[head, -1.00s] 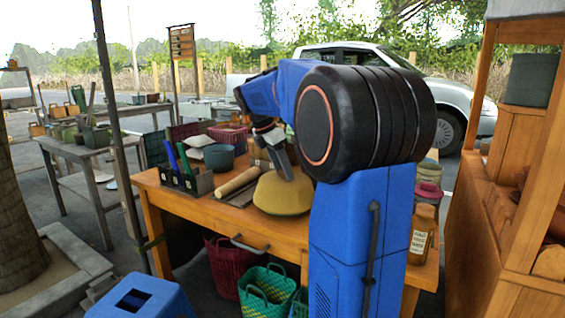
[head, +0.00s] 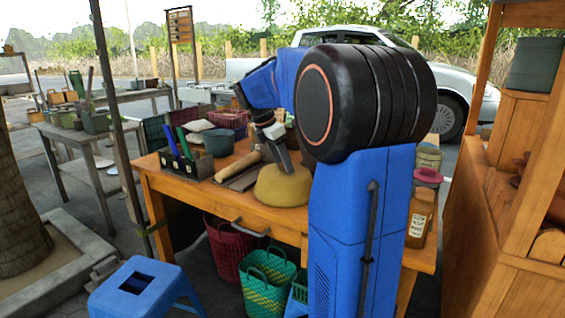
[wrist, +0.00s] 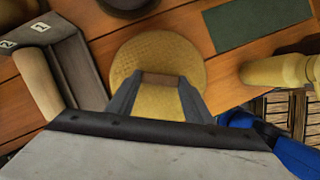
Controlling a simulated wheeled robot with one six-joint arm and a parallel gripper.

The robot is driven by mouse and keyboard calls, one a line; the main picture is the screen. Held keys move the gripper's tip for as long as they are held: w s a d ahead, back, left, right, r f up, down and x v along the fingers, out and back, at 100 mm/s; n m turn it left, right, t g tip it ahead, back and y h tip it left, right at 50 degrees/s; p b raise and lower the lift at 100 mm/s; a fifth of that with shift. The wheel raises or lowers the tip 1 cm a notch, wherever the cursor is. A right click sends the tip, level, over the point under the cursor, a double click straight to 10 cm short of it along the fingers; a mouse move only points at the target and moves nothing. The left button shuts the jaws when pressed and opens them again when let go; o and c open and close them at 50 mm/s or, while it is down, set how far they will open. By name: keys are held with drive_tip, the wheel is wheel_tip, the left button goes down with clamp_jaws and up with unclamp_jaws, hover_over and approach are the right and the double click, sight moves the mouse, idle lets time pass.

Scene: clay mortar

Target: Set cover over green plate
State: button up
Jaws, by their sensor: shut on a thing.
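The cover (head: 283,188) is a yellow woven dome near the front edge of the wooden table. It also shows in the wrist view (wrist: 160,52), straight ahead of the fingers. My gripper (head: 286,172) reaches down onto the top of the cover and is shut on it. In the wrist view my gripper's fingers (wrist: 158,85) stand on either side of the cover's top. The cover looks upright at table level; I cannot tell whether its rim touches the wood. I see no green plate; anything under the cover is hidden.
A rolling pin (head: 238,164) and a grey tray (head: 242,180) lie left of the cover. A divided box (head: 188,165) and a green bowl (head: 218,143) stand farther left. A flat green rectangle (wrist: 255,22) lies on the table. A brown bottle (head: 420,218) stands at right.

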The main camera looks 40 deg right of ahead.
drive_tip(key=o, duration=1.6)
drive_tip(key=shift+c, duration=0.2)
drive_tip(key=v, duration=1.7)
drive_tip(key=shift+r, duration=0.2)
drive_tip(key=shift+a, duration=0.15)
drive_tip(key=s+a+f+m+t+y, duration=0.2)
drive_tip(key=s+a+f+m, duration=0.6)
drive_tip(key=s+f, duration=0.5)
drive_tip(key=s+a+f+m+t+y, duration=0.2)
drive_tip(key=s+a+f+m, duration=0.5)
drive_tip(key=s+a+f, duration=0.6)
wheel_tip(320, 180, down, 4)
drive_tip(key=shift+s+a+r+m+t, duration=0.25)
drive_tip(key=shift+s+m+t, duration=0.25)
drive_tip(key=shift+t, duration=0.3)
